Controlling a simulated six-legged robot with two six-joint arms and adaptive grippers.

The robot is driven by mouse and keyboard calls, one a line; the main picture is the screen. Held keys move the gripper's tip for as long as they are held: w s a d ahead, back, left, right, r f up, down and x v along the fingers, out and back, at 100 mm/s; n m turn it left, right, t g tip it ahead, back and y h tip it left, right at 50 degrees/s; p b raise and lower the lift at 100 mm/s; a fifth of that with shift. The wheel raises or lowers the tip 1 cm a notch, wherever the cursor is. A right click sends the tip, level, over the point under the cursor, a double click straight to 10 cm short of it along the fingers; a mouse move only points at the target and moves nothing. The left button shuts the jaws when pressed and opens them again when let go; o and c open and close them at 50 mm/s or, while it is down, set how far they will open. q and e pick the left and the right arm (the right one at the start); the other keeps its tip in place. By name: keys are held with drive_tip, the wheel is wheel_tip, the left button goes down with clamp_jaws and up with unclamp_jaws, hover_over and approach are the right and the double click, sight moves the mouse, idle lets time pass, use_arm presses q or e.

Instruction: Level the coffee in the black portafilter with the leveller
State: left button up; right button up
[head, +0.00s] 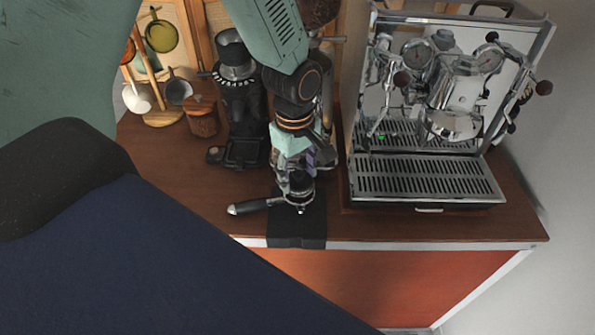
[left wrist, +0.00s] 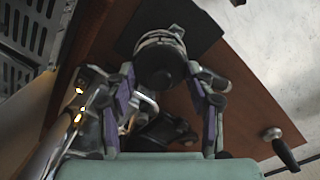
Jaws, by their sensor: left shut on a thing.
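The black portafilter (head: 262,205) rests on a black mat (head: 298,238) near the cart's front edge, its handle pointing left. My left gripper (head: 298,176) points down over the portafilter's basket. It is shut on the leveller (left wrist: 158,66), a dark round piece between the two fingers (left wrist: 160,76). A silver ring shows just beyond the leveller. The leveller sits at the basket; whether it touches the coffee is hidden, and the coffee is not visible. My right gripper is not in view.
A chrome espresso machine (head: 430,125) with a drip tray (head: 425,180) stands to the right. A black grinder (head: 240,105), a wooden canister (head: 202,117) and a cup rack (head: 158,70) stand to the left.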

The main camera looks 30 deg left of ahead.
use_arm(q)
drive_tip(key=shift+a, duration=0.2)
drive_tip(key=shift+d, duration=0.25)
drive_tip(key=shift+a+f+p, duration=0.15)
drive_tip(key=shift+f+p, duration=0.15)
drive_tip(key=shift+f, duration=0.05)
idle(0.9)
drive_tip(key=shift+p, duration=0.3)
idle(0.4)
drive_tip(key=shift+f, duration=0.5)
idle(0.9)
drive_tip(key=shift+f+p, duration=0.15)
drive_tip(key=shift+p, duration=0.2)
idle(2.3)
